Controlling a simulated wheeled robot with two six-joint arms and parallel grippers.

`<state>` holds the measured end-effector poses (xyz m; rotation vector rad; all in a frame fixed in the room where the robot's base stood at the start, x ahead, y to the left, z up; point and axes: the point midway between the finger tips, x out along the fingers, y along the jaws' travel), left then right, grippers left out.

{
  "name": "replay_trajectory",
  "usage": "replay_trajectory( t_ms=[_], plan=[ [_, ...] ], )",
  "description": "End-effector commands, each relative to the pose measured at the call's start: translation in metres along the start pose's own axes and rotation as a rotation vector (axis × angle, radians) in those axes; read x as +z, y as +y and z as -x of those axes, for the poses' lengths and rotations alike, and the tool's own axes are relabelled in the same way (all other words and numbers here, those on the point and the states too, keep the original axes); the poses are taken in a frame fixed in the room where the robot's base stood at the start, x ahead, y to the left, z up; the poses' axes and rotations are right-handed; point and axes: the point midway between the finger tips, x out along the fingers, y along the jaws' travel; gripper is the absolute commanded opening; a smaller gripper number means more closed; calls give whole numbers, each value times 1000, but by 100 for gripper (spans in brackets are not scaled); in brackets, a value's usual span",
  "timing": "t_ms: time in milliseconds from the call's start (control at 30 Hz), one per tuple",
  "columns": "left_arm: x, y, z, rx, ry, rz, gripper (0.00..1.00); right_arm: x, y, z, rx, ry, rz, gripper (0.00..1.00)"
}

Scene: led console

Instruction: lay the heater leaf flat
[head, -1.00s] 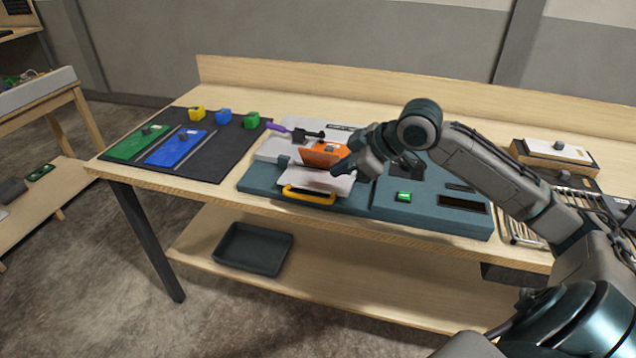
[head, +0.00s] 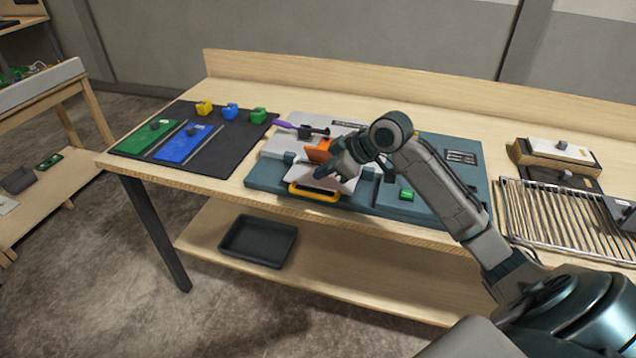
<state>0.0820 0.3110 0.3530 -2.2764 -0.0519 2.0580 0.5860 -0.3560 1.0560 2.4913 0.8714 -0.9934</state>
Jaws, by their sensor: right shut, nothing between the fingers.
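The orange plate (head: 318,151), which looks like the heater leaf, stands tilted up in the left part of the teal console (head: 268,178). A pale plate with a yellow handle (head: 314,193) lies in front of it. My right gripper (head: 322,172) is shut and empty. It is right in front of the orange plate and hides its right and lower parts. I cannot tell whether it touches the plate. My left gripper is not in view.
A purple-handled tool (head: 285,124) lies at the console's back left. A dark mat (head: 215,160) with green and blue boards and small coloured blocks is to the left. A wire rack (head: 545,215) stands at the right. A dark tray (head: 258,241) sits on the lower shelf.

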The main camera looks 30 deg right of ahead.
Motion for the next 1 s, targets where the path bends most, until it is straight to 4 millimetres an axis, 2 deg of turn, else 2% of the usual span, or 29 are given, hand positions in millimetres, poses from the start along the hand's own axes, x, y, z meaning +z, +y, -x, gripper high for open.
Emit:
replay_trajectory(
  t_ms=[167, 300, 400, 867, 1000],
  plan=[
    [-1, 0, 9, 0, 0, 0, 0, -2, 0, -24, -2, 3, -4, 0],
    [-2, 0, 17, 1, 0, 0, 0, 16, -1, -38, -2, -3, -4, 0],
    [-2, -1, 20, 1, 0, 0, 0, 23, 0, -45, 0, -2, -1, 0],
    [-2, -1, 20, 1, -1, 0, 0, 29, 0, -51, 1, -1, 0, 0],
    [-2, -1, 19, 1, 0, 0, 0, 38, -4, -60, -1, -1, -2, 0]
  ],
)
